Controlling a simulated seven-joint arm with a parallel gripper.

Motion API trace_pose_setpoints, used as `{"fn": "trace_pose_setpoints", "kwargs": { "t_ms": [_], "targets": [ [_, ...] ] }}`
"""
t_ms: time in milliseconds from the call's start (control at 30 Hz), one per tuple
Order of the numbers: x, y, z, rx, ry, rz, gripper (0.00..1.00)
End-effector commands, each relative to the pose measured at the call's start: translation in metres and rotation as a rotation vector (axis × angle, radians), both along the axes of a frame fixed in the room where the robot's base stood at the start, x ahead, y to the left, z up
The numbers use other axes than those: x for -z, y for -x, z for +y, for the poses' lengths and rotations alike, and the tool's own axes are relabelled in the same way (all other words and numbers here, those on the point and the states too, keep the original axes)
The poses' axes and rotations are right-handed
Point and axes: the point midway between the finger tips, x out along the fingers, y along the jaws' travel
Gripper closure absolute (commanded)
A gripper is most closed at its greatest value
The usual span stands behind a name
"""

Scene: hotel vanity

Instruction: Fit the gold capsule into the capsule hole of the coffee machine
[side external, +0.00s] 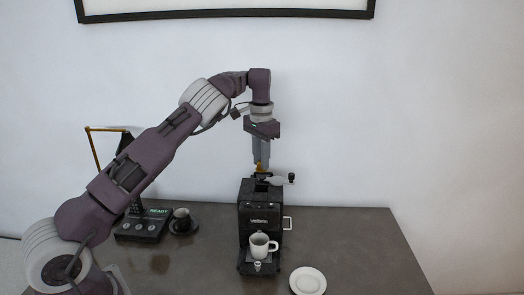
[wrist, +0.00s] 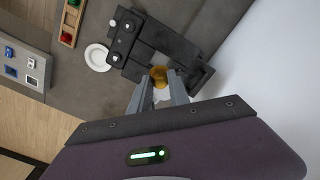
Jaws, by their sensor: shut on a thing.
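The black coffee machine (side external: 256,219) stands upright on the dark counter, with a white cup (side external: 259,246) at its front. Its top also shows in the wrist view (wrist: 168,41). My gripper (side external: 261,166) points straight down just above the machine's top. It is shut on the gold capsule (side external: 259,167), which shows between the fingertips in the wrist view (wrist: 158,74). The capsule appears slightly above the machine top. I cannot clearly see the capsule hole, and cannot tell how well the capsule lines up with it.
A grey lever with a dark knob (side external: 291,177) sticks out at the machine's top right. A white plate (side external: 308,280) lies at front right. A dark cup (side external: 182,218) and a READY panel (side external: 146,228) stand left. A wooden tray (wrist: 72,22) holds red and green pieces. The right counter is clear.

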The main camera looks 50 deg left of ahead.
Motion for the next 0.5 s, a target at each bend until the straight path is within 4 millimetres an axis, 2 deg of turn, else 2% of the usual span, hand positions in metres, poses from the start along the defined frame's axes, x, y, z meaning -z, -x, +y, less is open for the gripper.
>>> {"fn": "trace_pose_setpoints", "kwargs": {
  "t_ms": [500],
  "targets": [
    [0.031, 0.000, -0.001, 0.001, 0.001, 0.001, 1.00]
  ]
}}
